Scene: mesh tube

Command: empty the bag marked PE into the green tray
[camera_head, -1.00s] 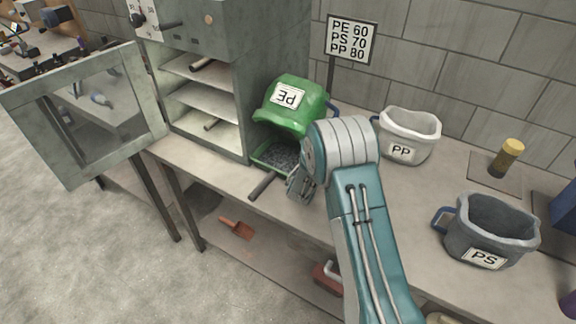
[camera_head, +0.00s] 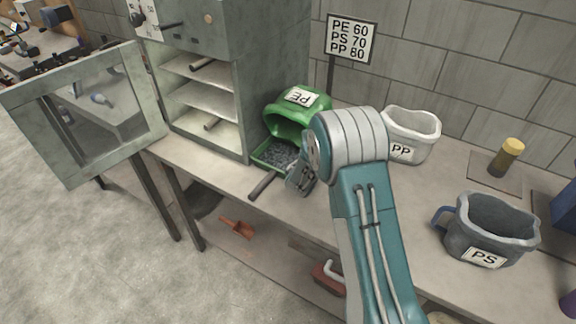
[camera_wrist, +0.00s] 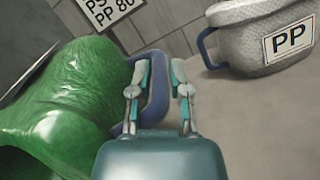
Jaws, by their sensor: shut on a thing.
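The green bag marked PE (camera_head: 298,99) is tipped over the green tray (camera_head: 262,166), its label upside down and its mouth facing down toward the tray. Dark grey granules lie in the tray, under the bag's mouth. In the wrist view the green bag (camera_wrist: 75,95) fills the left side. My gripper (camera_wrist: 160,75) is shut on the bag's blue handle (camera_wrist: 156,95), which sits between its two fingers. In the head view my arm hides part of the bag and its handle. I cannot see whether granules are left inside the bag.
A white bag marked PP (camera_head: 412,135) stands right of my arm, and a grey bag marked PS (camera_head: 490,232) stands farther right. An open oven-like cabinet (camera_head: 210,85) is left of the tray. A sign (camera_head: 350,40) stands behind.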

